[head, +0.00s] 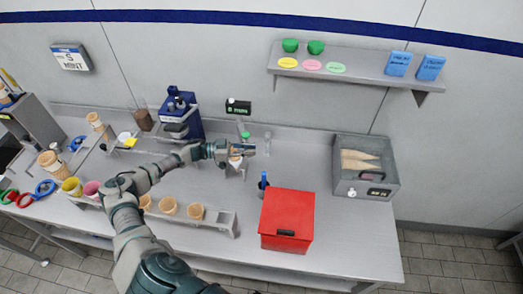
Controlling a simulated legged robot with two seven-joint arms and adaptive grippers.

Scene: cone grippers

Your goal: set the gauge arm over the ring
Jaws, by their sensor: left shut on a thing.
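My left gripper (247,149) is above the middle of the bench, level with the small gauge post. It is shut on a small part there, which looks like the gauge arm, but the fingers hide most of it. The gauge's dark display (238,107) with green text stands just behind the gripper. A small stand (237,173) with a pale and orange piece (236,162) on it is right below the fingers. The ring cannot be told apart there; the gripper covers part of this spot. My right gripper is not in view.
A red box (287,219) stands at the front, with a blue-handled tool (263,184) behind it. A steel case with cones (365,167) is at the right. A cone rack (222,219) lies in front of my arm. A blue machine (181,115) stands behind.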

